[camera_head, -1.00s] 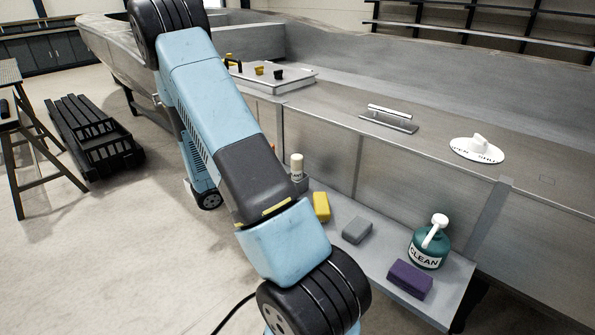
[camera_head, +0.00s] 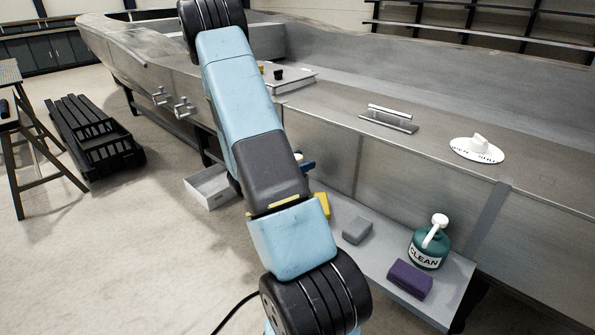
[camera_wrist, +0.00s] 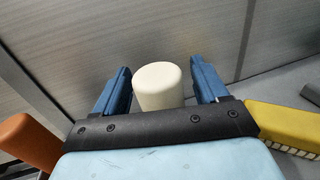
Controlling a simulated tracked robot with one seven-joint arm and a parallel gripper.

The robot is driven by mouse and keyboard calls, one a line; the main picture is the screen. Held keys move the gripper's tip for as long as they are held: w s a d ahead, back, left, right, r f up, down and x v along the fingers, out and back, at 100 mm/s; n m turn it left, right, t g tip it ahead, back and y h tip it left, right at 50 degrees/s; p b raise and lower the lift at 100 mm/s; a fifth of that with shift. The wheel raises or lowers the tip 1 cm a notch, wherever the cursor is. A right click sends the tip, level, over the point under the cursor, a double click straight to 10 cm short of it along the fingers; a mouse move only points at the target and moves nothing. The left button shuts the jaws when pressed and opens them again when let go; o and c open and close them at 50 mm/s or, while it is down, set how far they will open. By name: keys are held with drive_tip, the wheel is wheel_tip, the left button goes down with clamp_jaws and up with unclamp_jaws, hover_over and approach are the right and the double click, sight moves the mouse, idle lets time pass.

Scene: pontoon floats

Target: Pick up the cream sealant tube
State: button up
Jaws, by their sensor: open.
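The cream sealant tube (camera_wrist: 160,86) shows in the wrist view as a pale, rounded upright shape. My gripper (camera_wrist: 160,68) is open, with one blue finger on each side of the tube. The tube's lower part is hidden behind my gripper's dark front bar.
A yellow block (camera_wrist: 288,125) with pale bristles sits right of my gripper, an orange object (camera_wrist: 30,142) left. On the bench (camera_head: 350,255) are a grey block (camera_head: 357,230), purple block (camera_head: 410,279) and green CLEAN bottle (camera_head: 429,247). The metal float wall (camera_head: 325,150) rises behind.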

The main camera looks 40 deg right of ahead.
drive_tip(key=shift+d, duration=0.15)
drive_tip(key=c, duration=1)
drive_tip(key=shift+c, duration=0.3)
drive_tip(key=shift+r, duration=0.1)
